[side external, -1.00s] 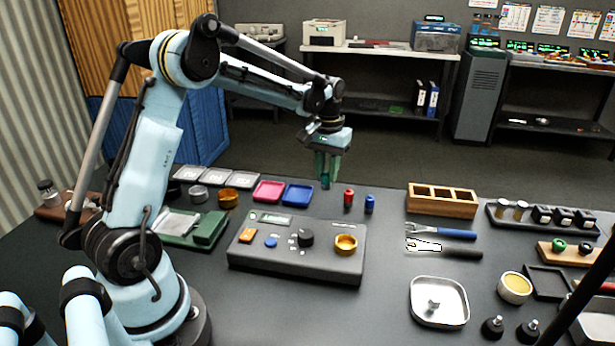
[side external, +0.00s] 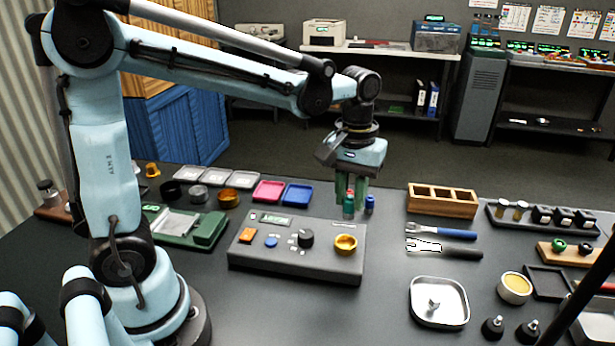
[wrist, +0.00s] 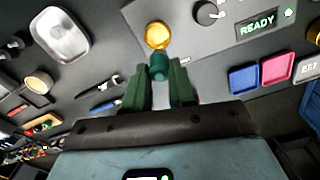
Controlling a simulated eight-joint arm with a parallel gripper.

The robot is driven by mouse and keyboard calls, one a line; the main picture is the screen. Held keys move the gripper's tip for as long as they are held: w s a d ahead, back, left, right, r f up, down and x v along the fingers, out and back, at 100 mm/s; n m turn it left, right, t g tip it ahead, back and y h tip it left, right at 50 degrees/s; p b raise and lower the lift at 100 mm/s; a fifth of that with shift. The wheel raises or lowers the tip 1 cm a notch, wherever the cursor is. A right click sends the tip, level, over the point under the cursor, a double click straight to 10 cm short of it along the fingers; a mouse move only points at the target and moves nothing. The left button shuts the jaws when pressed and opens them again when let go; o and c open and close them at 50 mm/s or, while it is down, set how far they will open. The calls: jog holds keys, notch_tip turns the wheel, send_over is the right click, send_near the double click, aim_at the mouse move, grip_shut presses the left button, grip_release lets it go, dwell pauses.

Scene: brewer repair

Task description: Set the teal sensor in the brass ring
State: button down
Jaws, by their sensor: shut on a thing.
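My gripper (side external: 352,196) is shut on the teal sensor (side external: 348,209), a small upright cylinder that sticks out below the green fingers. The sensor hangs above the back right part of the grey console. The brass ring (side external: 346,240) is set on the console's right side, nearer the camera and lower than the sensor. A gap remains between sensor and ring.
The console (side external: 300,263) also carries a black knob (side external: 306,238), an orange button and a blue button. A blue cylinder (side external: 370,204) stands behind it; the red one beside it is mostly hidden by my gripper.

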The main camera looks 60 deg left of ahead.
aim_at(348, 219)
jog(key=shift+s+d+f, duration=0.3)
jog(key=shift+s+d, duration=0.05)
jog(key=shift+f, duration=1.9)
jog(key=shift+f, duration=1.2)
dwell(1.0)
jog(key=c, duration=0.8)
grip_release()
jog(key=shift+c, duration=0.2)
jog(key=shift+o, duration=0.3)
jog(key=o, duration=0.3)
jog(key=shift+r, duration=4.15)
